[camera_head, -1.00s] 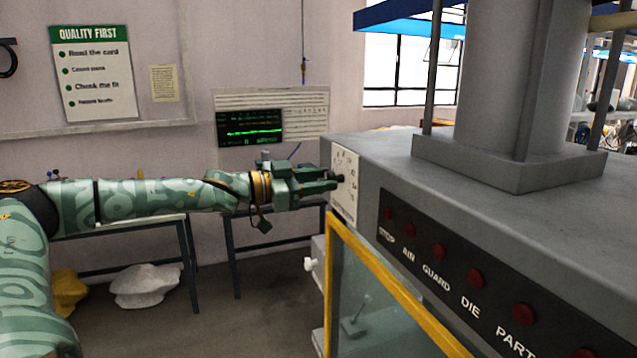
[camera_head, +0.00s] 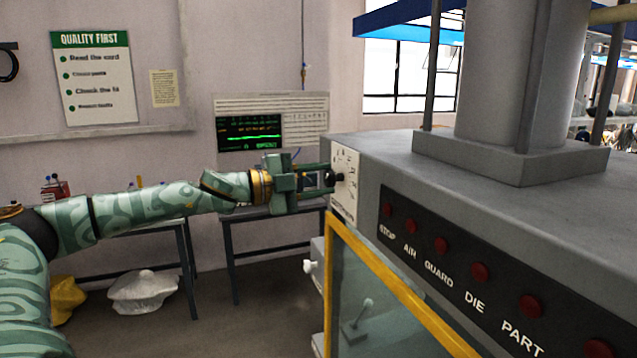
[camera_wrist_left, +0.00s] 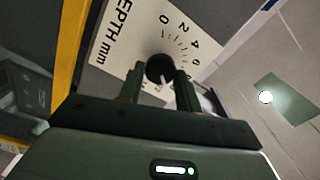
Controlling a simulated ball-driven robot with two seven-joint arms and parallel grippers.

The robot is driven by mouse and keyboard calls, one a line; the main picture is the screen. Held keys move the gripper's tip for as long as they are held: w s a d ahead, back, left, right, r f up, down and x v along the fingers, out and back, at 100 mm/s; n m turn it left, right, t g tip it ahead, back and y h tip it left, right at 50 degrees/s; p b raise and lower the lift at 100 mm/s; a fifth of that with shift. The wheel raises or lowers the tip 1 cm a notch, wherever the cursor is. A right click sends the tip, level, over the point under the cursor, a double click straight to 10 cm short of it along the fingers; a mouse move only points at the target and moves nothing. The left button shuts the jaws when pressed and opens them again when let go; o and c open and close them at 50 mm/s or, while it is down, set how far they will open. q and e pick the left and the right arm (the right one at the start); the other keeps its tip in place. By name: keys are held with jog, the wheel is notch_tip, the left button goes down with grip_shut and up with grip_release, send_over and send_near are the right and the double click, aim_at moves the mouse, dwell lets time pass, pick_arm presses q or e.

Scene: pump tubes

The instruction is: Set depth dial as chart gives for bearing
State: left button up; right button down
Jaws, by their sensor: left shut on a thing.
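The depth dial is a black knob (camera_wrist_left: 159,69) on a white plate (camera_wrist_left: 118,40) marked "DEPTH mm" with a scale; 0, 2 and 4 are readable. In the left wrist view my left gripper (camera_wrist_left: 158,84) is shut on the knob, one finger at each side. The lower scale and the pointer's exact setting are hard to read. In the head view the plate (camera_head: 344,198) is on the machine's left end face, with my left gripper (camera_head: 325,180) at the knob. A chart board (camera_head: 270,103) with a dark screen (camera_head: 249,131) hangs on the wall; its text is too small to read.
The grey machine (camera_head: 480,165) fills the right side, with a row of red lamps or buttons (camera_head: 441,246). A yellow-framed guard (camera_head: 395,290) is below the plate. Tables (camera_head: 265,215) stand behind my arm.

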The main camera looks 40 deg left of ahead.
pick_arm(q)
jog(key=m+b, duration=0.1)
jog(key=m, duration=0.3)
jog(key=shift+f+m, duration=0.15)
jog(key=shift+m, duration=0.25)
jog(key=m+b, duration=0.1)
jog(key=m, duration=0.4)
pick_arm(e)
notch_tip(320, 180, down, 2)
jog(key=shift+f, duration=0.25)
pick_arm(q)
jog(key=shift+f+m, duration=0.1)
jog(key=shift+m, duration=0.2)
pick_arm(e)
jog(key=shift+s, duration=0.1)
pick_arm(q)
jog(key=o, duration=0.9)
jog(key=shift+o, duration=0.2)
jog(key=b+v, duration=1.6)
jog(key=shift+b, duration=0.35)
pick_arm(e)
notch_tip(320, 180, down, 16)
jog(key=s, duration=0.2)
jog(key=shift+s+f+g, duration=0.2)
jog(key=shift+g, duration=0.2)
